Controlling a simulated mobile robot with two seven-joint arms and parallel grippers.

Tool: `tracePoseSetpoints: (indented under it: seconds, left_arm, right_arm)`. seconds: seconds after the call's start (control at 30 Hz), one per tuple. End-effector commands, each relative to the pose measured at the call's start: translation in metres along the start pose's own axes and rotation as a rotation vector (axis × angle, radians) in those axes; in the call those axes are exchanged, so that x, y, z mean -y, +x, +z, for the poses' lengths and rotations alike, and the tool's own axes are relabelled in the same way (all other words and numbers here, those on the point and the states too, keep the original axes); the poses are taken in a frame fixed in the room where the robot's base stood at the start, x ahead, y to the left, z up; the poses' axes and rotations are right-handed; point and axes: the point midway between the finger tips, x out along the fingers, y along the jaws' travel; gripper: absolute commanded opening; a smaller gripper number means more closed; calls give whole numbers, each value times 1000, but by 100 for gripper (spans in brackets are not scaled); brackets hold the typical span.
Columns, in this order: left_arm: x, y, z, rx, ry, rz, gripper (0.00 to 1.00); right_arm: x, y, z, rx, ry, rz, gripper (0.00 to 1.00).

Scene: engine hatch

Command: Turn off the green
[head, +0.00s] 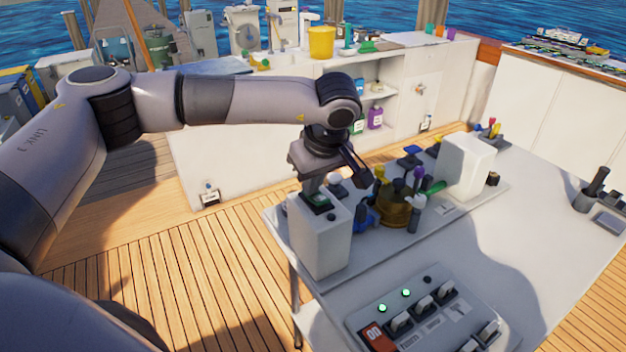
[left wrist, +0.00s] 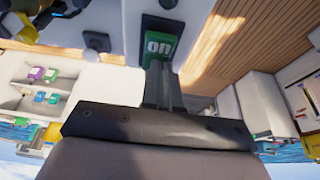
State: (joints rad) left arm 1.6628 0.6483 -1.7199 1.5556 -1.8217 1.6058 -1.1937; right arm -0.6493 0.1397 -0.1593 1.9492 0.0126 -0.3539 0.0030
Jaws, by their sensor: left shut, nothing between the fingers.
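A green switch (head: 320,201) in a dark frame sits on top of a white box (head: 319,240) at the near left of the white worktop. In the left wrist view the green switch (left wrist: 160,46) shows the letters "ON". My left gripper (head: 312,187) is directly above the box, pointing down at the switch. Its fingers (left wrist: 163,72) are together and empty, with the tips at the edge of the green face. I cannot tell whether they touch it. My right gripper is not in view.
A brass-coloured round part (head: 397,208) with several coloured handles stands right of the box. A second white box (head: 466,166) is farther right. The right worktop is mostly clear.

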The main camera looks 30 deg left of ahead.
Motion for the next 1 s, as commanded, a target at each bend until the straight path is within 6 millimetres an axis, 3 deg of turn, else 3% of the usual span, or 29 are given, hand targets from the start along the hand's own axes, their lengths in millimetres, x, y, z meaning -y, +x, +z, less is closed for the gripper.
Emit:
tracePoseSetpoints:
  seconds: [1.0]
  left_arm:
    - [1,0,22,19,13,-8,0]
  right_arm:
    - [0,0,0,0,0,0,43]
